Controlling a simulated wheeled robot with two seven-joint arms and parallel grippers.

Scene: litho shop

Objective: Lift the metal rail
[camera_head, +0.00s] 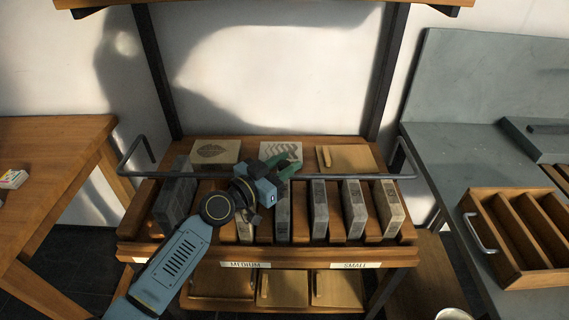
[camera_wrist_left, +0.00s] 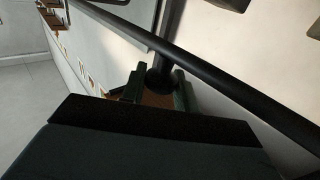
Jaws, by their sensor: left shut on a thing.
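The metal rail (camera_head: 350,177) is a thin dark bar running across the front of the wooden rack (camera_head: 270,252), bent back at both ends. It passes in front of the upright blocks. My left gripper (camera_head: 287,165) has green fingers and is shut on the rail near its middle; the wrist partly hides the bar there. In the left wrist view the green fingers (camera_wrist_left: 160,90) close around a dark bar, and another dark bar crosses diagonally above them. I cannot tell how far the rail stands off the rack. My right gripper is not in view.
Several grey blocks (camera_head: 320,208) stand in the rack slots, with flat plates (camera_head: 346,158) behind. Dark posts (camera_head: 157,75) rise at the back. A wooden table (camera_head: 50,150) stands left. A grey bench (camera_head: 440,160) with a slotted wooden tray (camera_head: 470,200) stands right.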

